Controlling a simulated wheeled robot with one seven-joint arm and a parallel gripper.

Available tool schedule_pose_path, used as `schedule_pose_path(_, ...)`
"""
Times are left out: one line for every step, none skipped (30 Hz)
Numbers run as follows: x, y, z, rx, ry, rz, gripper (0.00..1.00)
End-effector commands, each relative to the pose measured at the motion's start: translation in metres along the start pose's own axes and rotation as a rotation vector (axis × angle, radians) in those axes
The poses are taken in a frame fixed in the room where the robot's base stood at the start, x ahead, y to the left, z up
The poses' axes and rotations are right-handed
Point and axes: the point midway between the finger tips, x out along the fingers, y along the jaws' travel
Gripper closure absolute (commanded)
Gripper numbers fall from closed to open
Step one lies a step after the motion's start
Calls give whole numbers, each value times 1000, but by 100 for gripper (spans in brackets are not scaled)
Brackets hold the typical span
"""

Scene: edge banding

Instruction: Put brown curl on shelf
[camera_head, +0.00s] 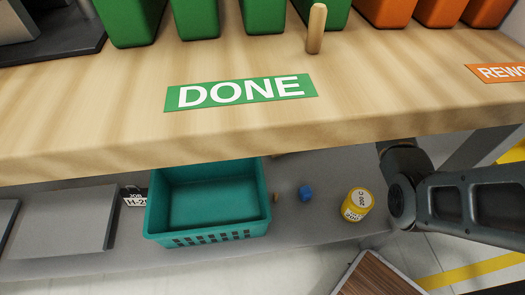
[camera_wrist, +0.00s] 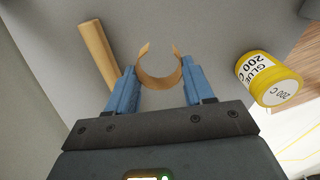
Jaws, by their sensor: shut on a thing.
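The brown curl (camera_wrist: 160,72) is a thin C-shaped strip with its gap toward the top of the wrist view. My gripper (camera_wrist: 160,82) is shut on it, with a blue finger on either side. Behind it is the grey lower shelf (camera_wrist: 210,30); I cannot tell whether the curl touches it. In the head view the lower shelf (camera_head: 325,228) lies under the wooden tabletop.
A yellow glue can (camera_head: 357,204) stands on the shelf, also right of my gripper in the wrist view (camera_wrist: 269,80). A wooden rod (camera_wrist: 98,55) lies left of my gripper. The tabletop (camera_head: 130,125) overhangs.

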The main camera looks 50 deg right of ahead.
Motion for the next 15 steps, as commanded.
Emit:
schedule_pose_path(0,0,0,0,0,0,76)
schedule_pose_path(0,0,0,0,0,0,76)
schedule_pose_path(1,0,-1,0,0,0,76)
schedule_pose_path(2,-1,-3,-1,0,-1,76)
schedule_pose_path(4,-1,-5,-1,0,-1,76)
schedule_pose_path(7,-2,-10,-2,1,-1,76)
schedule_pose_path(10,-3,-14,-2,1,-2,76)
schedule_pose_path(14,-4,-19,-2,1,-2,76)
schedule_pose_path(19,-6,-27,-3,1,-1,76)
schedule_pose_path(23,-7,-33,-4,1,-2,76)
schedule_pose_path(27,-8,-40,-3,1,-2,76)
schedule_pose_path(32,-10,-48,-3,1,-1,76)
schedule_pose_path(36,-11,-54,-3,1,-2,76)
schedule_pose_path(40,-13,-60,-2,1,-3,76)
schedule_pose_path(44,-14,-68,-4,1,-2,76)
